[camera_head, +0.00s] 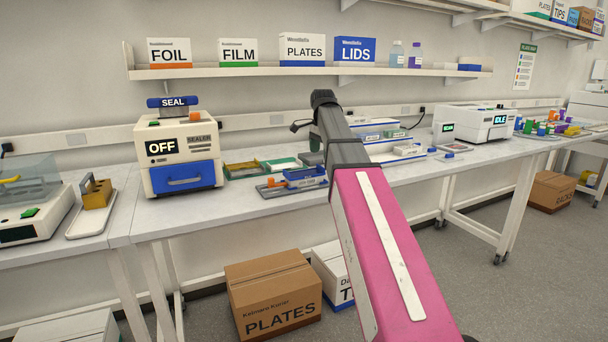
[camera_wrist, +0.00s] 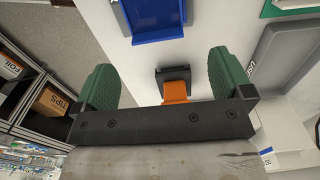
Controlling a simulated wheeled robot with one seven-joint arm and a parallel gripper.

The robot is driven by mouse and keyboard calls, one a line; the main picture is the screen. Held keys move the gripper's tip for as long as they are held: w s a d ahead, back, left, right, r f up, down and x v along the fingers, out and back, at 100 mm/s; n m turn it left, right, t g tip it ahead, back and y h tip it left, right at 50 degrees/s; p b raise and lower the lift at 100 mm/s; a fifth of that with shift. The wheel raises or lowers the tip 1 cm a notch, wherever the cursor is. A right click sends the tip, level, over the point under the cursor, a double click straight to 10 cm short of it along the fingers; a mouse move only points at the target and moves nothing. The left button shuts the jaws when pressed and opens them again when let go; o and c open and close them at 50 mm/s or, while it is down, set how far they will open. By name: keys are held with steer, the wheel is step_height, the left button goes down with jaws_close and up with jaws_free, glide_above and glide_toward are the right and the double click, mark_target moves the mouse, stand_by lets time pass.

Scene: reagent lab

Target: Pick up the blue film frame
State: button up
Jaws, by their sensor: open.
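An orange tab (camera_wrist: 176,92) on a dark block (camera_wrist: 173,73) shows between the fingers of my gripper (camera_wrist: 164,75). The two green fingers are wide apart, with nothing clamped between them. In the head view, blue pieces (camera_head: 306,174) with an orange part (camera_head: 276,182) lie on the bench left of my arm. My arm hides part of the bench there.
The sealer (camera_head: 182,150) stands on the bench to the left. Green-edged trays (camera_head: 281,164) lie between it and the blue pieces. A grey tray (camera_wrist: 283,62) is at the right of the wrist view. A shelf (camera_head: 215,72) with boxes hangs above. The bench front (camera_head: 200,210) is clear.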

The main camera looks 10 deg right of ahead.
mark_target(304, 172)
steer(key=shift+s+a+f, duration=0.1)
steer(key=shift+f, duration=1.25)
steer(key=shift+s+a+f, duration=0.1)
steer(key=shift+f, duration=1.2)
steer(key=c, duration=0.9)
